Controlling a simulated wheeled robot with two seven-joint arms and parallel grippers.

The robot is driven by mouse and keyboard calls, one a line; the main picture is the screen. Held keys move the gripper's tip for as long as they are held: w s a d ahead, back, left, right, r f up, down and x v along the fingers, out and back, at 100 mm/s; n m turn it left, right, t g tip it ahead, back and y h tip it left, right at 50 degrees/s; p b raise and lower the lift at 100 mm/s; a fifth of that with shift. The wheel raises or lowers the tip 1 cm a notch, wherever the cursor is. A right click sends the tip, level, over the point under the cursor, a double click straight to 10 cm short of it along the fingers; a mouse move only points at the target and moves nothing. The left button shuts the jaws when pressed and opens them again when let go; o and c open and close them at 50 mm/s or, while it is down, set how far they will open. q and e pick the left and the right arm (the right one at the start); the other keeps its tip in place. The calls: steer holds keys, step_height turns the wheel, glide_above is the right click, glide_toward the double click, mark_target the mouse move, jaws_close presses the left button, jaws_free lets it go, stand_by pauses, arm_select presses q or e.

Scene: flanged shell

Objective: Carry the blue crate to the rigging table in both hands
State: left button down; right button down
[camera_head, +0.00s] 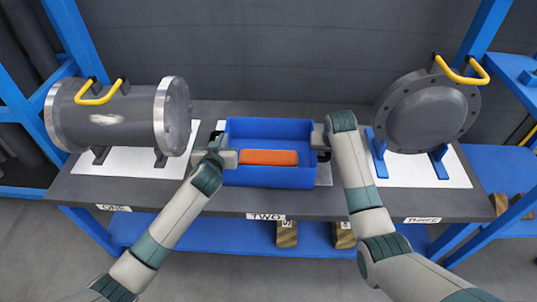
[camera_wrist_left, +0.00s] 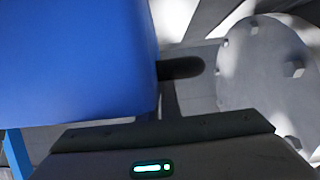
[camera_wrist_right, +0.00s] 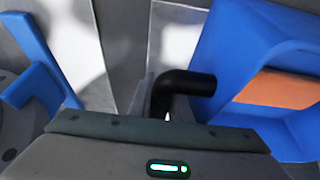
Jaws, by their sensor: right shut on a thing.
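The blue crate (camera_head: 270,179) sits on the grey table at the middle place marked TWO, on a pale sheet. An orange block (camera_head: 268,157) lies inside it. The crate has a black handle on each side; the left one (camera_wrist_left: 180,68) shows in the left wrist view, the right one (camera_wrist_right: 185,85) in the right wrist view. My left gripper (camera_head: 228,158) is at the crate's left side, close to that handle; its fingers are mostly hidden, so I cannot tell its grip. My right gripper (camera_head: 319,140) is shut on the right handle.
A grey flanged cylinder (camera_head: 110,115) with a yellow handle lies on the left at ONE. A round flanged cover (camera_head: 425,112) stands on blue supports at THREE. Blue posts frame both sides. A blue shelf (camera_head: 230,236) with wooden blocks is below.

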arm_select(q)
steer(key=shift+r, duration=0.3)
arm_select(e)
steer(key=shift+a+r, duration=0.1)
steer(key=shift+r, duration=0.15)
